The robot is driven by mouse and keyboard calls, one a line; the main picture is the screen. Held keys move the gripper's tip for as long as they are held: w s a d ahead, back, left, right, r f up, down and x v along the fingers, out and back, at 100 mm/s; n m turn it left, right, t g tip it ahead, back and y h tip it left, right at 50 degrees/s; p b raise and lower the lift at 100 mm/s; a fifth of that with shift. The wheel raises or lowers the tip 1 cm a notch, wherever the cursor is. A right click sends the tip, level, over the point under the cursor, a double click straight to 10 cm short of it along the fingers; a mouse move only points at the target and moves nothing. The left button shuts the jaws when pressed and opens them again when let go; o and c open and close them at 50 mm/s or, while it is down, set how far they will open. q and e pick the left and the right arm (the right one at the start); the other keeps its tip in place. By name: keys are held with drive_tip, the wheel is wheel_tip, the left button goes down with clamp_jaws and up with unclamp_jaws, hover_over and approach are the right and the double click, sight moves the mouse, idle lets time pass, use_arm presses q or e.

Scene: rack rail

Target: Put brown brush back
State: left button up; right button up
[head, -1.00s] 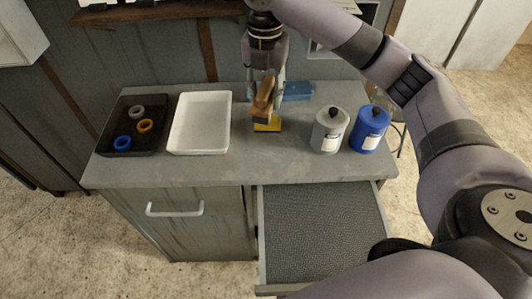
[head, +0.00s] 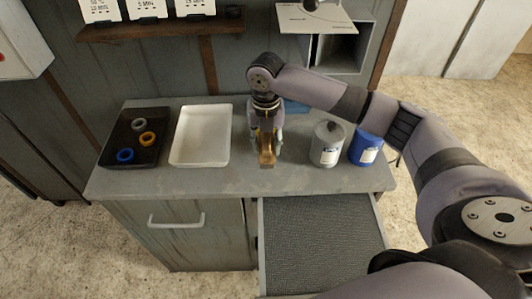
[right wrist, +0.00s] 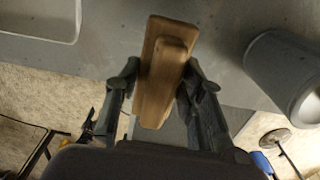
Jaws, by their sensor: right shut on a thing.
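The brown brush (head: 267,157) is in my right gripper (head: 266,138), over the middle of the grey counter in the head view. In the right wrist view, the brush's wooden body (right wrist: 163,70) sits between the two fingers (right wrist: 160,95), which are shut on it. I cannot tell whether the brush touches the counter. Its underside is hidden. My left gripper is not in view.
A white tray (head: 203,163) and a black tray (head: 118,158) with rings stand left on the counter (head: 240,184). A grey canister (head: 326,147) and a blue canister (head: 366,149) stand right. An open drawer (head: 320,240) with a textured grey bottom juts out in front.

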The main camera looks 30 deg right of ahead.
sight(266, 139)
drive_tip(key=shift+f+p, duration=0.4)
drive_tip(key=shift+f, duration=2.45)
drive_tip(key=o, duration=1.1)
drive_tip(key=shift+f, duration=0.1)
wheel_tip(266, 139, up, 11)
drive_tip(key=b, duration=0.2)
drive_tip(key=shift+a+b, duration=0.1)
drive_tip(key=shift+b, duration=0.3)
drive_tip(key=shift+r, duration=0.65)
